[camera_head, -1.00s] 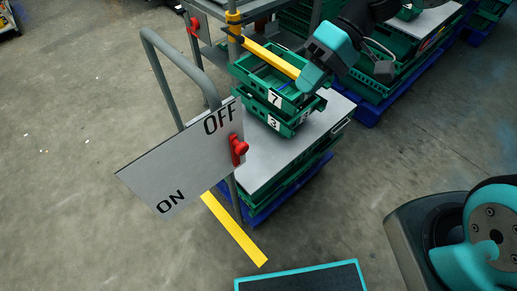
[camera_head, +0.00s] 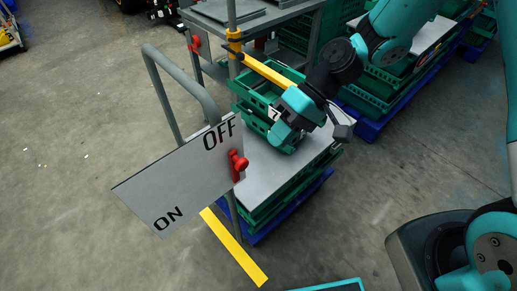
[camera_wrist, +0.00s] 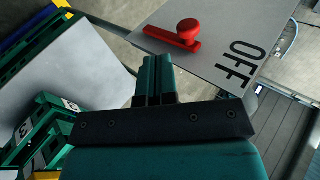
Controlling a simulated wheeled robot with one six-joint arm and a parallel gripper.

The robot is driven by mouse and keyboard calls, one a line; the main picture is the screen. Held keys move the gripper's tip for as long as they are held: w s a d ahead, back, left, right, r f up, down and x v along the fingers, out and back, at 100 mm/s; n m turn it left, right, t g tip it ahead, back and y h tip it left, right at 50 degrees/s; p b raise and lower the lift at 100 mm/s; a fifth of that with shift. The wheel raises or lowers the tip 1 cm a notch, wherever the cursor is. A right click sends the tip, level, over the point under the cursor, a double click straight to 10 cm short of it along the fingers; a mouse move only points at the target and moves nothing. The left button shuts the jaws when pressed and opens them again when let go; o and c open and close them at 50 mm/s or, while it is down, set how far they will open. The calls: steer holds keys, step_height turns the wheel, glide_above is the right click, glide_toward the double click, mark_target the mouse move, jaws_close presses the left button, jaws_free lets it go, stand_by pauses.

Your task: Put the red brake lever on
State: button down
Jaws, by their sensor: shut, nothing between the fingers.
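The red brake lever (camera_head: 237,165) sits on a grey panel (camera_head: 180,180) marked OFF at its upper right and ON at its lower left. The lever is at the panel's right edge, at the OFF end. It also shows in the wrist view (camera_wrist: 182,36), with its round knob by the OFF lettering. My gripper (camera_wrist: 155,62) is shut and empty, its fingers together just short of the lever and apart from it. In the head view my gripper (camera_head: 279,140) hangs to the right of the panel, above the cart; its fingertips are hard to make out there.
Green crates (camera_head: 250,115) are stacked on the cart behind my gripper, partly hidden by it. A grey tube handle (camera_head: 165,95) rises behind the panel. A yellow bar (camera_head: 268,70) juts over the crates. The floor left of the panel is clear.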

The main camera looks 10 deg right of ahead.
steer(key=shift+s+a+f+p, duration=0.1)
steer(key=shift+s+a+f, duration=0.2)
steer(key=shift+a, duration=0.45)
steer(key=shift+s+a+f+p, duration=0.15)
steer(key=shift+s+a+f, duration=0.15)
steer(key=shift+a, duration=0.5)
steer(key=shift+s+a+f+p, duration=0.1)
steer(key=shift+s+a+f, duration=0.1)
steer(key=shift+s+a, duration=0.4)
steer(key=shift+w+a, duration=0.15)
steer(key=shift+w, duration=0.05)
steer(key=shift+s+a+r+p, duration=0.2)
steer(key=shift+s+a+p, duration=0.1)
steer(key=shift+s+a, duration=0.25)
steer(key=shift+w, duration=0.15)
steer(key=p, duration=0.1)
glide_toward(247, 161)
steer(key=d+r, duration=0.1)
steer(key=w+d, duration=0.1)
steer(key=d, duration=0.1)
steer(key=w+d+r, duration=0.1)
steer(key=shift+d+r, duration=0.15)
steer(key=shift+r, duration=0.15)
steer(key=shift+f, duration=0.1)
